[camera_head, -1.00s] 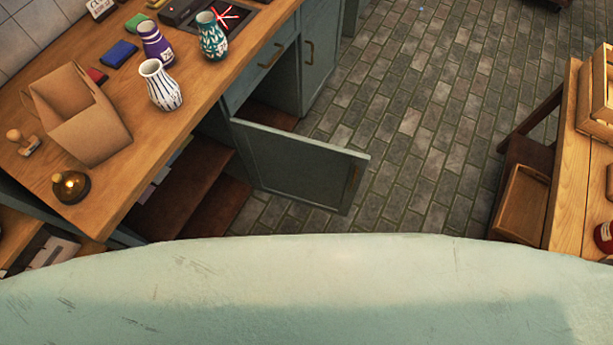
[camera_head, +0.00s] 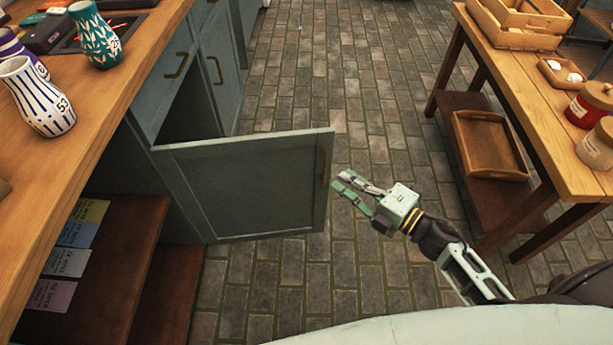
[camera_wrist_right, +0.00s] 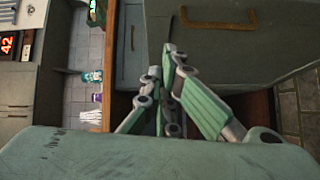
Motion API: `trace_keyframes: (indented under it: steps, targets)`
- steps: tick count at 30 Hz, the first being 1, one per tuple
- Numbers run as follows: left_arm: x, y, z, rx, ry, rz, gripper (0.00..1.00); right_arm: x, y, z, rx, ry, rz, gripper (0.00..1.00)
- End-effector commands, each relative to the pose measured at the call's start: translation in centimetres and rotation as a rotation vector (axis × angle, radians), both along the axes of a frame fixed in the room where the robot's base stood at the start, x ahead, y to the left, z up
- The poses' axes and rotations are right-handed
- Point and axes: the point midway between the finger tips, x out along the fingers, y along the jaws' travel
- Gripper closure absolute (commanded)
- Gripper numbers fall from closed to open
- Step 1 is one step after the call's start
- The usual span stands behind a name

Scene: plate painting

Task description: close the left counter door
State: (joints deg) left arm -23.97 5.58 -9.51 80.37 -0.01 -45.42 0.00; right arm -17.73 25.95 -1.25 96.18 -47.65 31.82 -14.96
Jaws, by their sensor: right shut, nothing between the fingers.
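The left counter door (camera_head: 245,190) is a grey-green panel, standing wide open from the counter over the floor. Its handle (camera_head: 324,164) is near the free edge. My right gripper (camera_head: 341,182) is just right of that free edge, fingers shut and empty, pointing toward the door. In the right wrist view the shut fingers (camera_wrist_right: 160,65) lie over the lower part of the door panel (camera_wrist_right: 270,50), with a handle (camera_wrist_right: 218,20) above them. I cannot tell whether they touch the door. My left gripper is out of view.
The wooden counter (camera_head: 110,100) on the left holds several vases, including a striped one (camera_head: 40,100). Its open lower shelf (camera_head: 100,270) holds coloured packets. A wooden table (camera_head: 535,120) with jars and trays stands on the right. The brick floor (camera_head: 340,90) between them is clear.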

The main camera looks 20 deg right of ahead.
Motion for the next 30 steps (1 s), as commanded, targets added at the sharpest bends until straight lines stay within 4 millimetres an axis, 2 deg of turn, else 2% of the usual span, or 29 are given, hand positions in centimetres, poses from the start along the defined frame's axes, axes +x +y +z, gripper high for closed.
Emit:
trace_keyframes:
  steps: [1,6,10,23,30]
  targets:
    - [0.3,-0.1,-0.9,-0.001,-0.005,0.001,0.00,-0.2,0.5,-0.1,-0.029,-0.039,0.033,1.00]
    - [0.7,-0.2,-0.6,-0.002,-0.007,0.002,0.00,-0.4,1.7,1.4,-0.074,-0.095,0.086,1.00]
    - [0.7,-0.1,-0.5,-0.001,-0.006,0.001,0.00,0.6,2.4,1.6,-0.075,-0.098,0.086,1.00]
    - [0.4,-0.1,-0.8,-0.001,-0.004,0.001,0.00,7.5,8.0,1.6,-0.071,-0.096,0.084,1.00]
    - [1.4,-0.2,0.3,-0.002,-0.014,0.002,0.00,10.5,7.5,1.4,-0.072,-0.093,0.082,1.00]
